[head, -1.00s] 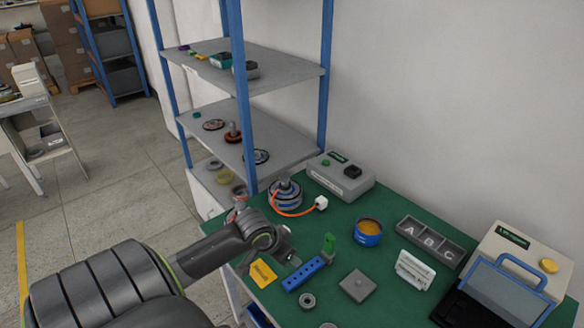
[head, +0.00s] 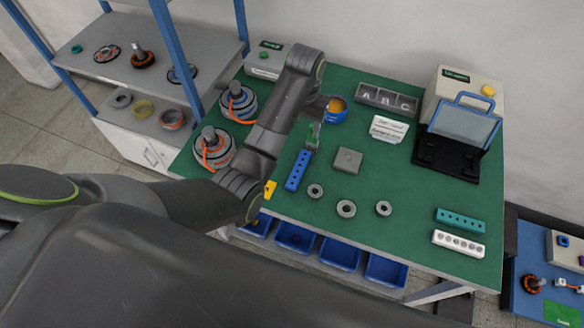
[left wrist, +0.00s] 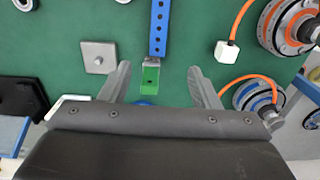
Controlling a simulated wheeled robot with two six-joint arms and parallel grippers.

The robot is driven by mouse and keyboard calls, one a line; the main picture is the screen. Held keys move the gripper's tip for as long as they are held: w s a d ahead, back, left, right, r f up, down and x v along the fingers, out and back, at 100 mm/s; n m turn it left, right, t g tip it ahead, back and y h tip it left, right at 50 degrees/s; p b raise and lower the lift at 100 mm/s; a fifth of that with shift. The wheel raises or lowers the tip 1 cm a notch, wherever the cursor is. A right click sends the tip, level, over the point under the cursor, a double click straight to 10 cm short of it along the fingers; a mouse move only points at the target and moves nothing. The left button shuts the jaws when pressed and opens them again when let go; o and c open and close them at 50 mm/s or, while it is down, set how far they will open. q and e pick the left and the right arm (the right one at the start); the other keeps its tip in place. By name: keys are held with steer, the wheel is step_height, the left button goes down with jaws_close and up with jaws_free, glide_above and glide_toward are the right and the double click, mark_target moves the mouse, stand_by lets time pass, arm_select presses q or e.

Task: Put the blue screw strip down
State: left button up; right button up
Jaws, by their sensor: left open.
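The blue screw strip (head: 298,170) lies flat on the green table top, with a row of holes along it. It also shows in the left wrist view (left wrist: 158,28), running up from between my fingers' far end. A green block (left wrist: 150,78) sits past its near end, with a small grey piece between them. My left gripper (left wrist: 158,68) is open, its two fingers spread either side of the green block, touching neither the block nor the strip. In the head view my left arm hides much of this gripper. My right gripper is not in view.
A grey square plate (head: 347,160) and several metal rings lie right of the strip. A yellow tag (head: 270,190) is at the front edge. Motors with orange cables (head: 214,148) stand left. A blue round tin (head: 335,110) is behind.

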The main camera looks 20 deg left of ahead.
arm_select(q)
step_height(320, 180, down, 5)
steer(key=b, duration=0.3)
steer(key=p, duration=0.2)
glide_above(301, 163)
step_height(301, 163, down, 5)
steer(key=shift+w+a, duration=0.1)
steer(key=shift+w, duration=0.05)
steer(key=shift+f, duration=1.1)
step_height(301, 163, down, 3)
steer(key=shift+f+p, duration=0.1)
steer(key=shift+p, duration=0.3)
steer(key=shift+f, duration=0.5)
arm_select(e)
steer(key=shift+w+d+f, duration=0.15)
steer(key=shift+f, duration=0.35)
arm_select(q)
steer(key=shift+c, duration=0.2)
